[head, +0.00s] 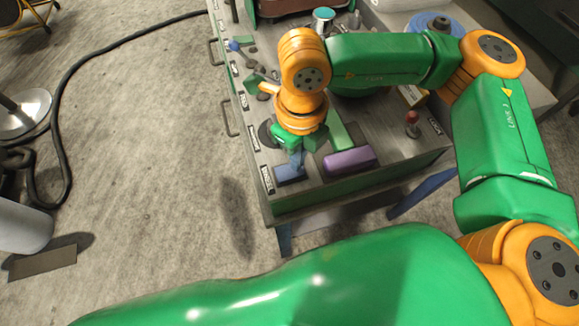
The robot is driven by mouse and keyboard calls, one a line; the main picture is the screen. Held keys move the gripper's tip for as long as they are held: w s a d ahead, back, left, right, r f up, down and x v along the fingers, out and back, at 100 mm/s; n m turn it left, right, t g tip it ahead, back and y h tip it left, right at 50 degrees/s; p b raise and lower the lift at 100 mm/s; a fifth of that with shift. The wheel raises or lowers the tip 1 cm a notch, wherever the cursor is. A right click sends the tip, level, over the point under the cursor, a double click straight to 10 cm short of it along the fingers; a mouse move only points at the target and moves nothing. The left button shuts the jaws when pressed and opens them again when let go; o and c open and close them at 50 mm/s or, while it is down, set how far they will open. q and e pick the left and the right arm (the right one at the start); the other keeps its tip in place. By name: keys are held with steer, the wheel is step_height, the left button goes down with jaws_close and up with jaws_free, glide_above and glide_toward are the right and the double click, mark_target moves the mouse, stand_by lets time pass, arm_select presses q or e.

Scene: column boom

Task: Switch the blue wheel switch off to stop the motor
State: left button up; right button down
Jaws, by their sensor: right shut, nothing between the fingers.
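My right gripper (296,157) points down at the near left part of a grey control bench (395,150). It is shut with nothing between its fingers. A blue switch part (289,173) sits on the bench right at its fingertips, beside a small label. The wrist and fingers hide some of this part, so I cannot tell its setting or whether the fingers touch it. A blue round disc (430,23) lies at the far right of the bench, partly behind my arm. My left gripper is not in view.
A purple block (349,160) is just right of the gripper. A red-topped knob (412,125) stands farther right. A blue-knobbed lever (234,46) is at the far left edge. A black cable (95,48) crosses the floor left of the bench; the floor between is clear.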

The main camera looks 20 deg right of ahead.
steer(key=shift+f+b, duration=0.45)
steer(key=shift+b, duration=0.05)
steer(key=shift+r+p, duration=2.05)
steer(key=shift+r, duration=1.55)
steer(key=shift+f, duration=0.1)
